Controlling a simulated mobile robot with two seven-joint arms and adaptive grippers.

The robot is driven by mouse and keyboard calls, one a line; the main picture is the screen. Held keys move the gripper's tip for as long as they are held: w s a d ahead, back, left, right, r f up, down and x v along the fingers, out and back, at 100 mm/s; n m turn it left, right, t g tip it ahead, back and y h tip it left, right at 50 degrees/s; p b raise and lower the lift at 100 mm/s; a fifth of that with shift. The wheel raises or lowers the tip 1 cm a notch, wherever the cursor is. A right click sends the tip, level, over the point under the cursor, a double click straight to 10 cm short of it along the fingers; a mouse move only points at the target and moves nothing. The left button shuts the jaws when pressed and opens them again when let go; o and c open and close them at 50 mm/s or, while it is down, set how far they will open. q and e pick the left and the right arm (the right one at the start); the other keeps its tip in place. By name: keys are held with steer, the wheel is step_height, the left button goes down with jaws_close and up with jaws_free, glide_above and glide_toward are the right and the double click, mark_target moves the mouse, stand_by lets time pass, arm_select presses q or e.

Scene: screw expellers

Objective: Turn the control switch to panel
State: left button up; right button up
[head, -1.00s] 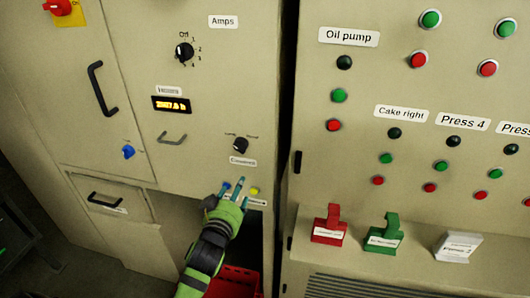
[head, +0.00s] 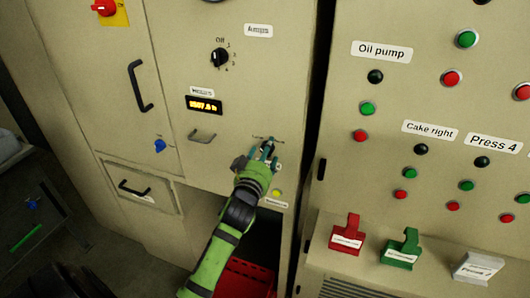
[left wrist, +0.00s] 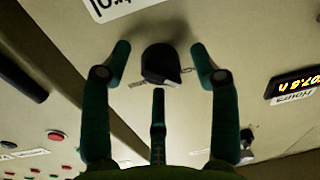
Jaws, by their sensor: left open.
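The control switch is a black rotary knob (left wrist: 161,64) on the beige panel, with a label ending in "rol" (left wrist: 125,6) above it in the left wrist view. My left gripper (head: 264,154) is at this switch in the head view and mostly hides it. In the left wrist view the open fingers stand on both sides of the knob, with a third finger below it. Gaps show between the knob and the side fingers, so I see no contact. The knob's panel marks are too small to read. My right gripper is out of view.
A yellow-green button (head: 277,193) sits just below the switch. To the right is a panel with several red and green buttons. A red crate (head: 245,278) is below.

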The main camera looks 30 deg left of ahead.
arm_select(q)
steer(key=c, duration=1.1)
steer(key=shift+c, duration=0.2)
steer(key=shift+s+a+m+t+h+p, duration=0.15)
steer(key=shift+m+p, duration=0.2)
steer(key=shift+m, duration=2.8)
steer(key=shift+w+m+t+h+p, duration=0.15)
steer(key=shift+m+p, duration=0.25)
steer(key=shift+m, duration=2.7)
steer(key=shift+s+a+m+t+h+p, duration=0.1)
steer(key=shift+m+t+h+p, duration=0.2)
steer(key=shift+m, duration=2.85)
steer(key=o, duration=1.1)
steer(key=shift+o, duration=0.2)
